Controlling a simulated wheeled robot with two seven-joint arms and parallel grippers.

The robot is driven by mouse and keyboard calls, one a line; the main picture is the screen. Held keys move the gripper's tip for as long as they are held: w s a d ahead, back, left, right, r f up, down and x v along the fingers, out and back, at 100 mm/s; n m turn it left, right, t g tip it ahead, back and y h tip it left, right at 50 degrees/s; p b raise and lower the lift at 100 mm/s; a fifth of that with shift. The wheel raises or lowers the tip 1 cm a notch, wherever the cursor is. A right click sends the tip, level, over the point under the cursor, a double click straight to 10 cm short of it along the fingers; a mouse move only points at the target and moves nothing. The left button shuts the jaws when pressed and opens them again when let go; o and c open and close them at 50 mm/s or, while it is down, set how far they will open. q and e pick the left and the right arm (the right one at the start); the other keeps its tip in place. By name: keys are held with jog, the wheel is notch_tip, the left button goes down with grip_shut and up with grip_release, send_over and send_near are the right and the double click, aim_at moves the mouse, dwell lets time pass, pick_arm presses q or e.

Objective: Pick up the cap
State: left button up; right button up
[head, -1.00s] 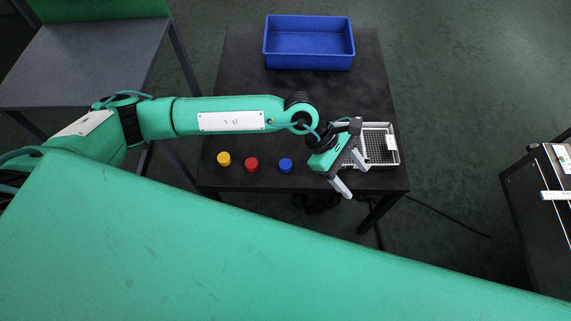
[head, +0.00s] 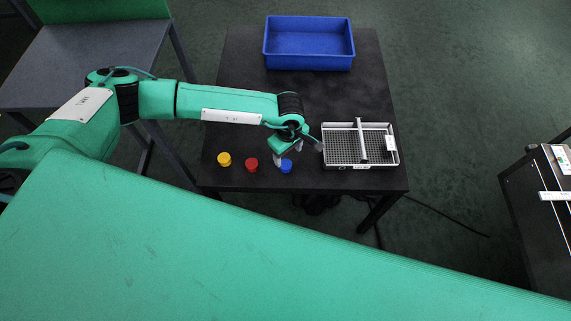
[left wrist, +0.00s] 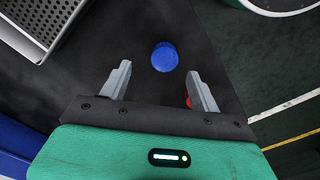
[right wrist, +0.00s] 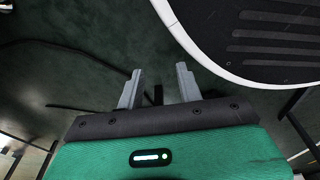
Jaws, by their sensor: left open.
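Three caps stand in a row on the dark table: a yellow cap (head: 224,159), a red cap (head: 252,164) and a blue cap (head: 286,166). My left gripper (head: 293,156) is open and empty, over the table at the blue cap. In the left wrist view the blue cap (left wrist: 165,57) lies just beyond the open fingertips (left wrist: 158,72), roughly between their lines. A sliver of the red cap (left wrist: 188,101) shows by the right-hand finger. My right gripper (right wrist: 159,70) is open and empty, over the floor, and shows only in the right wrist view.
A grey wire basket (head: 343,152) with a central bar stands right of the caps on the black table (head: 240,100). A blue bin (head: 309,62) stands at the table's back. A grey-topped table (head: 80,65) is at the left.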

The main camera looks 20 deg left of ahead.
aim_at(285, 164)
pick_arm(q)
jog(key=f, duration=0.4)
jog(key=shift+s+a+p, duration=0.3)
jog(key=shift+a+p, duration=0.05)
jog(key=shift+p, duration=0.05)
jog(key=shift+f, duration=0.7)
jog(key=c, duration=1.1)
pick_arm(e)
jog(key=shift+s+d+f, duration=0.2)
jog(key=shift+s+f, duration=0.2)
jog(key=shift+s, duration=0.1)
jog(key=shift+s+d+f, duration=0.2)
jog(key=shift+s+f, duration=0.2)
jog(key=shift+s, duration=0.05)
pick_arm(q)
jog(key=shift+o, duration=0.2)
jog(key=shift+r, duration=0.1)
